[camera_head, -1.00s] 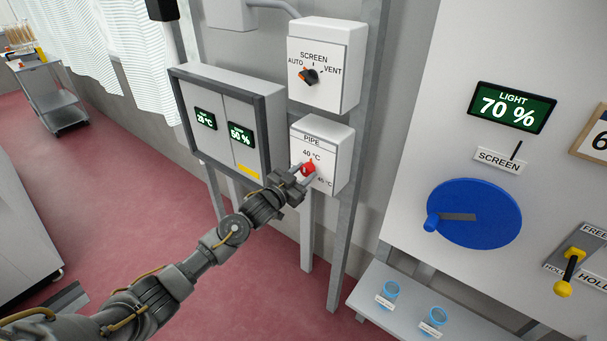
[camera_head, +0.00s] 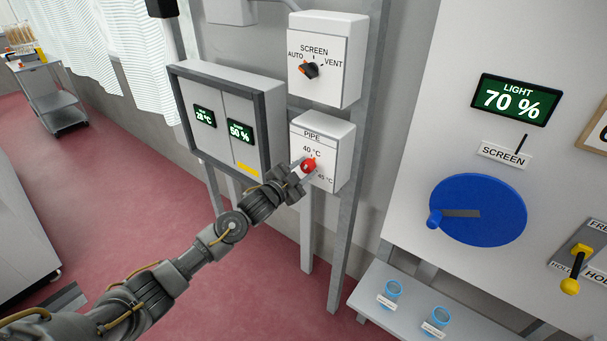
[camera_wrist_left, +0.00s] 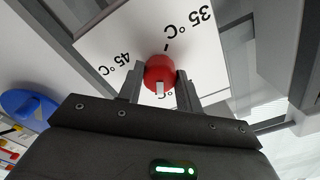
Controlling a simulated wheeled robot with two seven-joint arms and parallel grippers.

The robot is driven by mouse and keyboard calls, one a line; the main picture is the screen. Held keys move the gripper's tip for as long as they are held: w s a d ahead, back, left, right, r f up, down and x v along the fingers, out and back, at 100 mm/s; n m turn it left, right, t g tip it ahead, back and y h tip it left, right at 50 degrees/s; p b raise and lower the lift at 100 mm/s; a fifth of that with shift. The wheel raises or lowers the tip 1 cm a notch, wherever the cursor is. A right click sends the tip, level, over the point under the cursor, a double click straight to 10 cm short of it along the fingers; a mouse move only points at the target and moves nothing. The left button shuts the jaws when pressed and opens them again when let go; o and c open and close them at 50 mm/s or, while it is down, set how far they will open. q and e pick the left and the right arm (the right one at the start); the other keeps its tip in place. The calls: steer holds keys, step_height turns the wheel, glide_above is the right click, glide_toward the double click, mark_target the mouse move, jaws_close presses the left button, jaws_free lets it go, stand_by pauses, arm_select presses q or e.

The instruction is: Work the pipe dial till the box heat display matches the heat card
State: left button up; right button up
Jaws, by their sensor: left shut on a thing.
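The red pipe dial (camera_head: 310,164) sits on the white PIPE box (camera_head: 338,152), with 40 °C and 45 °C labels visible. My left gripper (camera_head: 302,170) is shut on the dial. In the left wrist view, the dial (camera_wrist_left: 160,72) is between the fingers, its white mark facing the gripper; 45 °C and 35 °C show, and another label is partly hidden. The box heat display (camera_head: 204,117) is small and seems to read 28 °C. No heat card is readable; a framed card (camera_head: 598,133) is cut off at the right edge. My right gripper is out of view.
A second display (camera_head: 240,132) on the grey box reads 50 %. The SCREEN switch box (camera_head: 325,60) is just above the PIPE box. A LIGHT display (camera_head: 513,100) reads 70 %, above a blue wheel (camera_head: 490,205). A shelf with blue-rimmed cups (camera_head: 393,289) stands low right.

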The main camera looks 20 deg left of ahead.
arm_select(q)
steer(key=m+b, duration=0.3)
steer(key=m, duration=0.2)
steer(key=shift+f+m, duration=0.15)
steer(key=shift+m, duration=0.25)
steer(key=m+b, duration=0.3)
steer(key=m, duration=0.1)
steer(key=m+b, duration=0.2)
steer(key=m, duration=0.1)
steer(key=m+b, duration=0.7)
steer(key=shift+b, duration=0.65)
steer(key=shift+m, duration=0.5)
steer(key=shift+m+b, duration=0.6)
steer(key=shift+b, duration=0.2)
steer(key=shift+r, duration=0.2)
